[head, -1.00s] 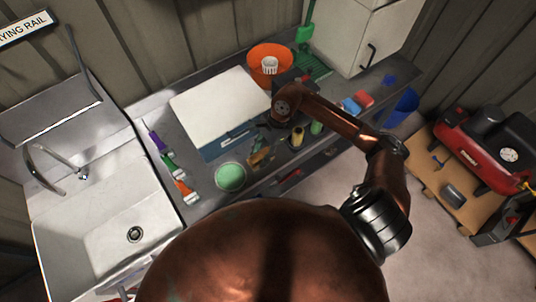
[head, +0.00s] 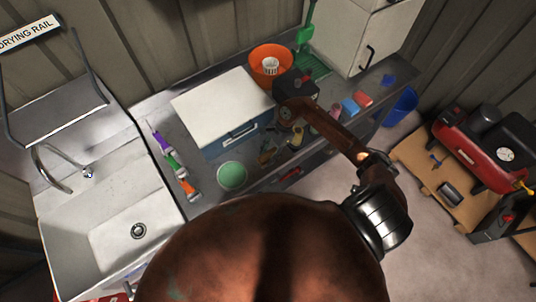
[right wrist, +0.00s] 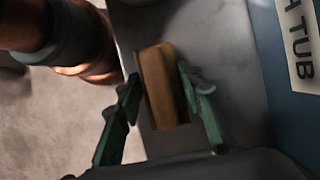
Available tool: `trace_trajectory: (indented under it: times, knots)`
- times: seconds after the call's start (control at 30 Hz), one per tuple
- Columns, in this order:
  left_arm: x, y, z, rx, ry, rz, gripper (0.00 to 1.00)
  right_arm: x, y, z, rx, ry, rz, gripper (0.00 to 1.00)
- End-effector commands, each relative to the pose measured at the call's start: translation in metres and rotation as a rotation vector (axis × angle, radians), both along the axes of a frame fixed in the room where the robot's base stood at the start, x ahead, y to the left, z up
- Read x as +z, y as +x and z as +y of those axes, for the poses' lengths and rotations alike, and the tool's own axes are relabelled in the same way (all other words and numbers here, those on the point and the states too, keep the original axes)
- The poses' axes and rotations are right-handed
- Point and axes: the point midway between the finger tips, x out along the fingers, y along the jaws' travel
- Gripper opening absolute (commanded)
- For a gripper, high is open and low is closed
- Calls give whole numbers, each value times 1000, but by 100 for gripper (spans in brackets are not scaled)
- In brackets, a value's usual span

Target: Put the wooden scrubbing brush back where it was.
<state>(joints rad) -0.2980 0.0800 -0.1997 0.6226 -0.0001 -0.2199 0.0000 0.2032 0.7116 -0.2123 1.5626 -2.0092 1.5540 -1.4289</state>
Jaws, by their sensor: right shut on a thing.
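The wooden scrubbing brush (right wrist: 164,85) is a tan block in the right wrist view. It lies between the two green fingers of my right gripper (right wrist: 160,112), which is shut on it. Grey bench top shows behind the brush, and I cannot tell whether they touch. In the head view my right gripper (head: 279,133) is over the bench, just right of the blue tub's front, and is partly hidden by its own arm. The brush is too small there to make out surely. My left gripper is not in view.
A blue tub with a white lid (head: 222,107) stands left of the gripper. A green bowl (head: 232,176), several small bottles and coloured brushes (head: 174,160) share the grey bench. An orange bowl (head: 270,63) is behind. The sink (head: 115,225) is left.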

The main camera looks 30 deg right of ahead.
Motion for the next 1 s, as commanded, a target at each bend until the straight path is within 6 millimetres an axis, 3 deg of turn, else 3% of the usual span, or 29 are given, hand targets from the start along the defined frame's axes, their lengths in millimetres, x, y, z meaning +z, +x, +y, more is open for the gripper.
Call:
trace_trajectory:
  times: [0.1, 0.13, 0.37, 0.73, 1.0]
  knots:
    - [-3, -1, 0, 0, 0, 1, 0, -2, 0, 0, 1, 0, 0, 15]
    - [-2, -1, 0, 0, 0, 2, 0, -1, 0, 0, 0, 0, 0, 36]
    - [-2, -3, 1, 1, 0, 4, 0, -1, 0, 0, 0, 0, 0, 52]
    - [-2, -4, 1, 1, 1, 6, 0, 4, 1, -2, 0, -1, -2, 52]
    - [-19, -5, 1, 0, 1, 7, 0, 46, 2, -22, 1, -6, -4, 52]
